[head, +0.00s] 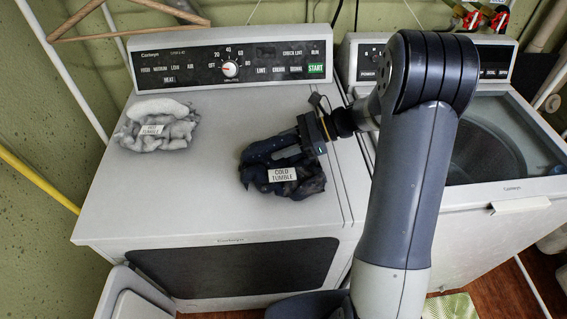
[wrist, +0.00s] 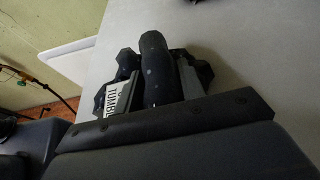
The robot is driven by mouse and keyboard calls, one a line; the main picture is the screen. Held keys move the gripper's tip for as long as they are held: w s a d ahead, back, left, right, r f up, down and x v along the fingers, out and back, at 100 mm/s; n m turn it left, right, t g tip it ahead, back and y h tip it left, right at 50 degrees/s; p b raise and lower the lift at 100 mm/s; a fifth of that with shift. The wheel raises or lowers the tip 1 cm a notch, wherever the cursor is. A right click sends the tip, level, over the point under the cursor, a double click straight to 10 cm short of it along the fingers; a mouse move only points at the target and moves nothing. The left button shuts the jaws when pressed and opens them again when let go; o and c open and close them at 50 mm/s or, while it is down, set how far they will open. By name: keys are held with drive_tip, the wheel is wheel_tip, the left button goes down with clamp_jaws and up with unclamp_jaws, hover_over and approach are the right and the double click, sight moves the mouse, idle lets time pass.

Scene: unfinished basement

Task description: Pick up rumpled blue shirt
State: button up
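The rumpled blue shirt (head: 258,178) is a dark navy bunched heap on the right part of the dryer top (head: 220,205). It bears a white tag reading "COLD TUMBLE". My gripper (head: 290,151) is down at the shirt's upper part, reaching in from the right. In the wrist view, a rolled dark fold of the shirt (wrist: 158,70) lies between my two spread fingers (wrist: 158,88), with part of the tag at the left. The fingers look open around the fold. The tips are partly hidden by cloth, and the shirt still rests on the dryer top.
A light grey bunched cloth (head: 160,127) with its own tag lies on the dryer's left side. The control panel (head: 230,66) rises behind. An open-topped washer (head: 490,150) stands at right. The dryer top between the two cloths is clear.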

drive_tip(key=c, duration=0.7)
wheel_tip(320, 180, up, 10)
idle(0.5)
drive_tip(key=o, duration=0.4)
drive_tip(key=shift+c, duration=0.7)
drive_tip(key=shift+s, duration=0.1)
